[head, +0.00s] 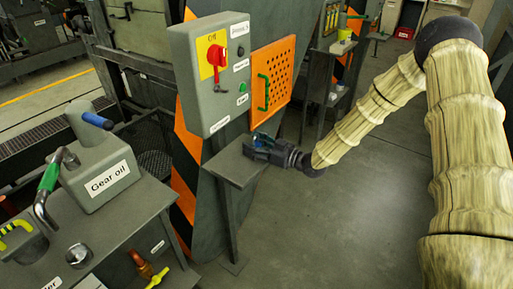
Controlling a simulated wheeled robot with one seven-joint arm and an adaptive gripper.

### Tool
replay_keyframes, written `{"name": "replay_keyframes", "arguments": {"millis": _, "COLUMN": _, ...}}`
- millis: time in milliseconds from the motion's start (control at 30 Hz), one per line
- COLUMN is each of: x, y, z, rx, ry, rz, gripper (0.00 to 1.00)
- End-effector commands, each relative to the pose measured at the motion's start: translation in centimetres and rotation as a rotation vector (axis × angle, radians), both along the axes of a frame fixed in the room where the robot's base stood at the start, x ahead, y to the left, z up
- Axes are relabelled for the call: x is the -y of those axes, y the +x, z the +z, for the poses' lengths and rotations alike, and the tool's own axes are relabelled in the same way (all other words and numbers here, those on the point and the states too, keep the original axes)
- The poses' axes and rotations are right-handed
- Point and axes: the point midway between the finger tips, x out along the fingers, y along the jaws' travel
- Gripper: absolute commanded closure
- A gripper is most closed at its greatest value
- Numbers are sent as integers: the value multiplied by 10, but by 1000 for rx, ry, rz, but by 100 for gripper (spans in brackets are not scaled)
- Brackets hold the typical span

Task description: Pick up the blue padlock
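My gripper (256,150) is dark grey and reaches in from the right at the end of my arm. It is low over a small grey stand (228,170) beside the control box. A small blue patch (263,137) shows at the upper side of the gripper fingers; it may be the blue padlock, but most of it is hidden and its shape is not clear. I cannot tell whether the fingers are closed on it or only around it.
A grey control box (205,90) with a red switch on a yellow plate stands just above the stand. An orange perforated panel (285,70) with a green handle is behind the gripper. A gear oil tank (102,165) is at left. Open floor (330,220) lies right of the stand.

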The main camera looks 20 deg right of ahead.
Motion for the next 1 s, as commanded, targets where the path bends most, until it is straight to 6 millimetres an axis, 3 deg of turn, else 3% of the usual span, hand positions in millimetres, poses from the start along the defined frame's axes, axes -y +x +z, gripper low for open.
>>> {"name": "replay_keyframes", "arguments": {"millis": 33, "x": 0, "y": 0, "z": 0, "rx": 0, "ry": 0, "rz": 0, "gripper": 61}}
{"name": "replay_keyframes", "arguments": {"millis": 167, "x": 0, "y": 0, "z": 0, "rx": 0, "ry": 0, "rz": 0, "gripper": 85}}
{"name": "replay_keyframes", "arguments": {"millis": 200, "x": 0, "y": 0, "z": 0, "rx": 0, "ry": 0, "rz": 0, "gripper": 86}}
{"name": "replay_keyframes", "arguments": {"millis": 567, "x": 0, "y": 0, "z": 3, "rx": 1, "ry": 0, "rz": 0, "gripper": 86}}
{"name": "replay_keyframes", "arguments": {"millis": 967, "x": 0, "y": 0, "z": 35, "rx": 3, "ry": 0, "rz": 1, "gripper": 86}}
{"name": "replay_keyframes", "arguments": {"millis": 1000, "x": 0, "y": -7, "z": 34, "rx": -1, "ry": 1, "rz": 1, "gripper": 86}}
